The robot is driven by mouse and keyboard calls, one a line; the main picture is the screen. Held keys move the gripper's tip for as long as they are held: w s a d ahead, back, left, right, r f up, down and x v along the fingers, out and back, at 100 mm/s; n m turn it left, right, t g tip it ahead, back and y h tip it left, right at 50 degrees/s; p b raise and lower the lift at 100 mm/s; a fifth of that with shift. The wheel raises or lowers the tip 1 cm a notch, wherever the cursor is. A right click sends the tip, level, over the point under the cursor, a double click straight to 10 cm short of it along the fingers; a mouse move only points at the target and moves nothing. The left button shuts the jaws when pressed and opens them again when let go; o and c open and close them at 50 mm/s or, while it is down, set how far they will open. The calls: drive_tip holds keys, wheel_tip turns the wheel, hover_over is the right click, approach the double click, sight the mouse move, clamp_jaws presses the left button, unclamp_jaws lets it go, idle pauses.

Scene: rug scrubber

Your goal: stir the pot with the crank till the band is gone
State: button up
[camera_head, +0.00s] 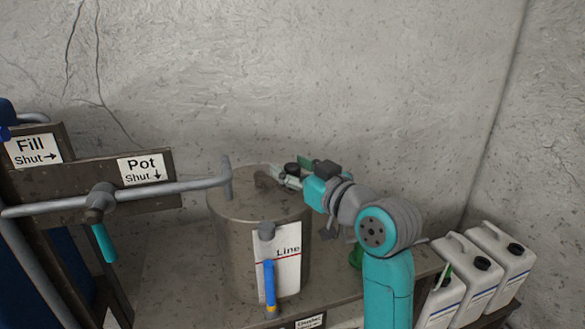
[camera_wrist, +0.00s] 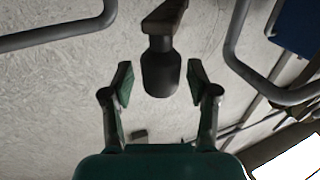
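The grey metal pot (camera_head: 235,240) stands on the bench in the head view. The crank (camera_head: 266,178) shows on its top, partly hidden by my gripper (camera_head: 281,174). In the wrist view, the crank's dark handle knob (camera_wrist: 160,72) hangs from a flat brown arm (camera_wrist: 165,17). My gripper (camera_wrist: 160,78) is open, one finger on each side of the knob, with a gap on both sides.
A grey pipe (camera_head: 160,190) runs to the pot top from the left. Its teal valve lever (camera_head: 103,243) hangs down below the "Pot" sign (camera_head: 141,169). A "Fill" sign (camera_head: 32,149) stands farther left. Several white jugs (camera_head: 470,280) stand at the right.

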drive_tip(key=v, duration=1.2)
idle(0.8)
drive_tip(key=w+a+m+h, duration=0.1)
drive_tip(key=w+a, duration=0.1)
drive_tip(key=w, duration=0.1)
drive_tip(key=w+a+m+t+h, duration=0.1)
drive_tip(key=w+a, duration=0.1)
drive_tip(key=w, duration=0.1)
drive_tip(key=w+a+m+t+h, duration=0.1)
drive_tip(key=w+a+h, duration=0.1)
drive_tip(key=w+a, duration=0.1)
drive_tip(key=shift+w+f, duration=0.1)
drive_tip(key=shift+w, duration=0.3)
idle(0.4)
clamp_jaws()
